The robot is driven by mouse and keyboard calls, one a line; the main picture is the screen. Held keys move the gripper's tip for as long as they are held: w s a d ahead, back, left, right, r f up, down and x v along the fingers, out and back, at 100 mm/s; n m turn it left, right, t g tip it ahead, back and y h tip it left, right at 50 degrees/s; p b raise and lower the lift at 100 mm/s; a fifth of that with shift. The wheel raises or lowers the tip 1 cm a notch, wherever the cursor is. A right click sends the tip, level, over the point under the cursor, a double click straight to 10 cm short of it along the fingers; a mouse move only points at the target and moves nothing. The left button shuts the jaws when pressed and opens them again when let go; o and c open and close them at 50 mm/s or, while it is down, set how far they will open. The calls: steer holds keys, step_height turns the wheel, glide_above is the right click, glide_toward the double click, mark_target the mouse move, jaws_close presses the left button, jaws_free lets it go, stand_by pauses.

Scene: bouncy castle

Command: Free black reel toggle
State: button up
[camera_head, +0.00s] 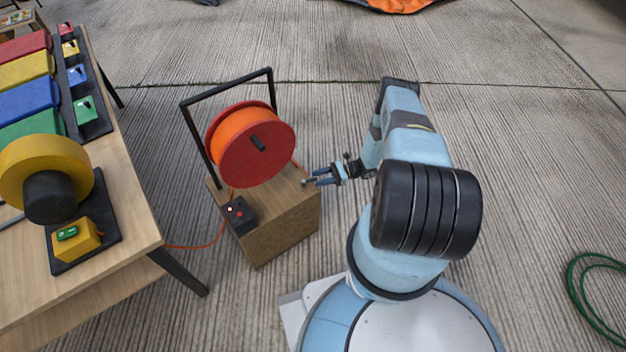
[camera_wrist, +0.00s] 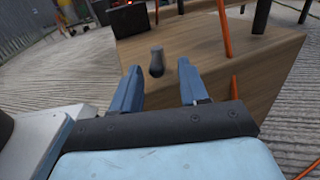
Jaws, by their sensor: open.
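The orange reel (camera_head: 250,143) with red flanges hangs in a black frame (camera_head: 190,135) on a wooden box (camera_head: 285,225). A short dark toggle-like knob (camera_wrist: 157,62) stands out from the box's wood in the wrist view, which also shows the box (camera_wrist: 200,55). My gripper (camera_head: 306,182) is at the right edge of the box, beside and below the reel. In the wrist view my gripper (camera_wrist: 160,72) is open, its two blue fingers on either side of the knob's line. The knob appears ahead of them; I cannot tell whether they touch it.
A black switch box (camera_head: 238,214) with red buttons sits on the box's front corner. An orange cord (camera_head: 205,245) runs toward the wooden table (camera_head: 125,215), which carries coloured blocks and a yellow blower (camera_head: 45,170). A green hose (camera_head: 580,290) lies right.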

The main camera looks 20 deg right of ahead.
mark_target(310, 180)
steer(key=shift+w+a, duration=0.1)
steer(key=shift+a, duration=2.05)
steer(key=shift+c, duration=0.4)
